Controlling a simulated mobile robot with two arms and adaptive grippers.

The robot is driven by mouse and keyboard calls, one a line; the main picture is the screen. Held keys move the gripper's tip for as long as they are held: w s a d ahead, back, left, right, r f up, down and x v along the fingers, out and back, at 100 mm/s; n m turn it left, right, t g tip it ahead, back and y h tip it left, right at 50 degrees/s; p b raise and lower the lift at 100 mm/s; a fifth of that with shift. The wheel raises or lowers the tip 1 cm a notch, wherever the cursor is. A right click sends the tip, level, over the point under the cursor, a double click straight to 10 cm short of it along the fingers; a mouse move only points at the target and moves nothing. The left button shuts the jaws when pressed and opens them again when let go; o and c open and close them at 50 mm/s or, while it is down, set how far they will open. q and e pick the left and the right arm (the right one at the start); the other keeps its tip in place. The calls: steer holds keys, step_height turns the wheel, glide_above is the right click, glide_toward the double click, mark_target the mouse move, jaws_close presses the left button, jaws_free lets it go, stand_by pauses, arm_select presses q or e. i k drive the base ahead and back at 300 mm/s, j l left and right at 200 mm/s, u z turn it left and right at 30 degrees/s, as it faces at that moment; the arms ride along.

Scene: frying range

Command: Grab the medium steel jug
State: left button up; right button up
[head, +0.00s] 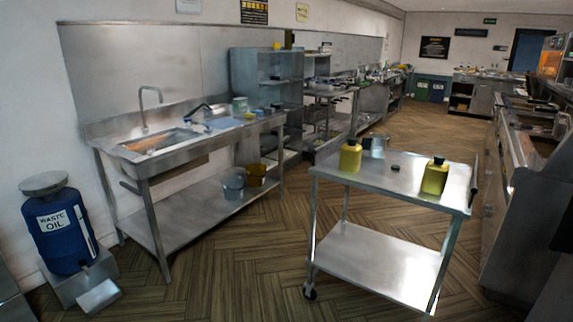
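A small steel vessel (378,147), which looks like a jug, stands at the back left of the steel trolley (400,181). It is just right of a yellow bottle with a dark cap (350,157). I cannot tell its size class, and no other steel jug is clear to me. A second yellow bottle (434,178) stands on the right of the trolley, with a small dark round item (395,168) between. Neither of my grippers is in view.
A steel sink bench (190,135) with buckets (233,183) on its lower shelf runs along the left wall. A blue waste oil drum (65,232) stands at front left. Steel counters (520,150) line the right. The wooden floor between bench and trolley is clear.

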mark_target(377, 145)
steer(key=i+z, duration=0.1)
steer(key=i, duration=0.6)
steer(key=i+j+z, duration=0.15)
steer(key=i, duration=0.55)
steer(key=i+j+z, duration=0.1)
steer(key=i, duration=0.6)
